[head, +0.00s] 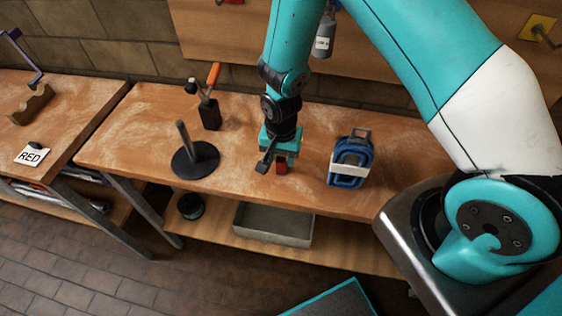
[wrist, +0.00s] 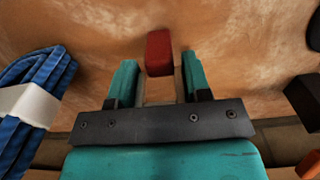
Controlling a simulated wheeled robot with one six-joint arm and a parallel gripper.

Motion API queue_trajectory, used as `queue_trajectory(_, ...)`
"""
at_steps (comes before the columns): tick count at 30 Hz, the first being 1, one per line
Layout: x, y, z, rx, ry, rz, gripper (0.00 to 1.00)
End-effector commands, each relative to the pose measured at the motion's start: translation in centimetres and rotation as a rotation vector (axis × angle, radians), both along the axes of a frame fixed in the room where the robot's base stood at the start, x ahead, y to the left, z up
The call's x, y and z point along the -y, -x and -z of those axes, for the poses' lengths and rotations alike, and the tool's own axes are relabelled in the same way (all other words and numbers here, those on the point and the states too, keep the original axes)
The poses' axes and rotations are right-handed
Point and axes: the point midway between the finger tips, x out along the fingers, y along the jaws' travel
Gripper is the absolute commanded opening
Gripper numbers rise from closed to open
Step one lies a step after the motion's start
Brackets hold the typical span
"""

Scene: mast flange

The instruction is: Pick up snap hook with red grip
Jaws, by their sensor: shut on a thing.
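The red grip (head: 282,168) of the snap hook shows below my gripper (head: 276,158), near the front of the wooden bench. In the wrist view the red grip (wrist: 159,52) sits at the fingertips of my gripper (wrist: 158,70), between the two teal fingers. My gripper is shut on it. The hook's metal part cannot be made out; the fingers and the grip hide it. Whether the grip touches the bench or hangs just above it is hard to tell.
A blue coil with a white band (head: 350,162) stands close to the right of my gripper. A black disc with a post (head: 195,159) and a black holder (head: 209,115) with an orange-handled tool stand left. A "RED" card (head: 32,156) lies on the left bench. A grey tray (head: 272,224) sits below.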

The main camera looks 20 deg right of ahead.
Motion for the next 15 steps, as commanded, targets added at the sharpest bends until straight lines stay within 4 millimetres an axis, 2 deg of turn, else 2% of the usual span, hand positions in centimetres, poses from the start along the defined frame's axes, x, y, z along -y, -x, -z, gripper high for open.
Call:
queue_trajectory(8,0.0,0.0,-0.7,0.001,0.0,0.0,0.2)
queue_trajectory(11,0.0,-0.1,-1.8,0.003,-0.001,0.0,0.2)
queue_trajectory(15,-0.1,-0.2,-4.7,0.008,-0.002,0.0,0.2)
